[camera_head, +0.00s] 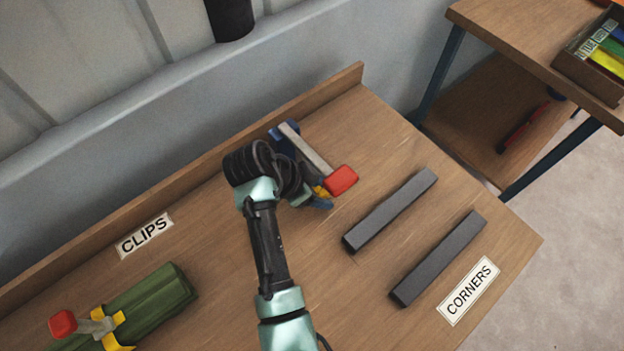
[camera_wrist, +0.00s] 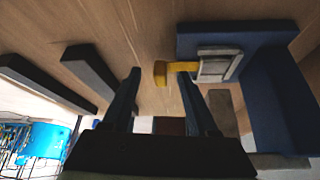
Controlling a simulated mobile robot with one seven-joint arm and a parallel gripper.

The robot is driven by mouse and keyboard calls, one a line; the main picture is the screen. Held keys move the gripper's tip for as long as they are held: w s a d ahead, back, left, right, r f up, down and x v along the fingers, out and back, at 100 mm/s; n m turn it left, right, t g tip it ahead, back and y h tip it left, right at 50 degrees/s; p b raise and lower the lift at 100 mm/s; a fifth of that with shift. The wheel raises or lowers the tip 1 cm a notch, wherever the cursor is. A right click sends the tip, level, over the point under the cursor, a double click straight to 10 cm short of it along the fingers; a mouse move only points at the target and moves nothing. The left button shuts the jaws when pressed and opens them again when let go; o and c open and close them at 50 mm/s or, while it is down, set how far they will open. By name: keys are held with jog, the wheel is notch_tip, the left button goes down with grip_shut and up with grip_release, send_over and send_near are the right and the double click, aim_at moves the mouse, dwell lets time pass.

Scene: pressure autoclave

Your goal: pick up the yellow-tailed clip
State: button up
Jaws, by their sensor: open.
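The yellow tail (camera_head: 321,191) shows in the head view beside my gripper (camera_head: 320,203), just below a red-ended grey bar. Most of the clip is hidden behind my wrist there. In the wrist view the yellow tail (camera_wrist: 178,67) juts left from a grey block (camera_wrist: 218,66) against a blue L-shaped part (camera_wrist: 285,95). My gripper (camera_wrist: 160,74) is open, with a finger on either side of the tail's end in that view. I see no grip on it, and cannot tell how far beyond the tips it lies.
A grey bar with a red end (camera_head: 341,180) lies right of my wrist. Two dark grey bars (camera_head: 390,210) lie on the wooden table (camera_head: 220,235). A green bundle (camera_head: 150,300) with yellow clamps and a red knob is at lower left. A raised ledge (camera_head: 180,187) runs behind.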

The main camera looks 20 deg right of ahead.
grip_shut()
jog(key=shift+r, duration=0.15)
